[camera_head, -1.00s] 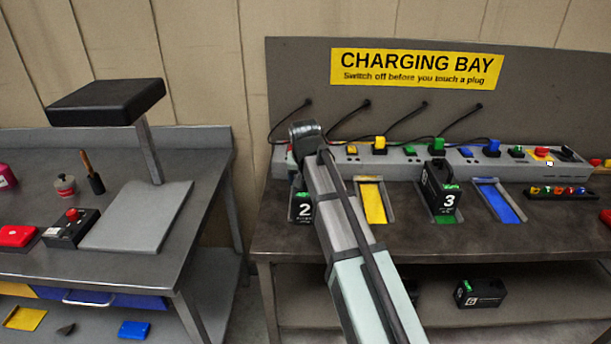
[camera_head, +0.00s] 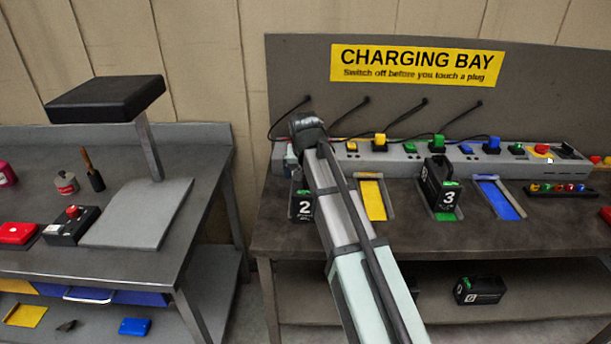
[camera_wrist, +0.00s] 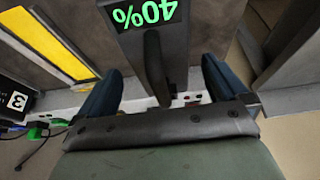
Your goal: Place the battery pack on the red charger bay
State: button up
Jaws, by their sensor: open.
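A black battery pack marked 2 (camera_head: 305,207) stands at the left end of the charger bench, partly hidden behind my arm. The wrist view shows a black pack with a green 40% display (camera_wrist: 150,14) and a black handle (camera_wrist: 155,65). My gripper (camera_wrist: 158,82) is open, its two blue fingers apart on either side of that handle. In the head view my arm hides the fingers. No red bay floor shows; the spot left of the yellow bay (camera_head: 373,200) is covered by pack 2 and my arm.
Pack 3 (camera_head: 440,188) stands in the green bay. The blue bay (camera_head: 499,200) is empty, as is the yellow one. A grey power strip (camera_head: 420,163) with coloured plugs runs behind. Another black pack (camera_head: 480,291) lies on the lower shelf. A side bench (camera_head: 200,215) stands left.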

jog(key=v, duration=1)
jog(key=shift+s+r, duration=0.2)
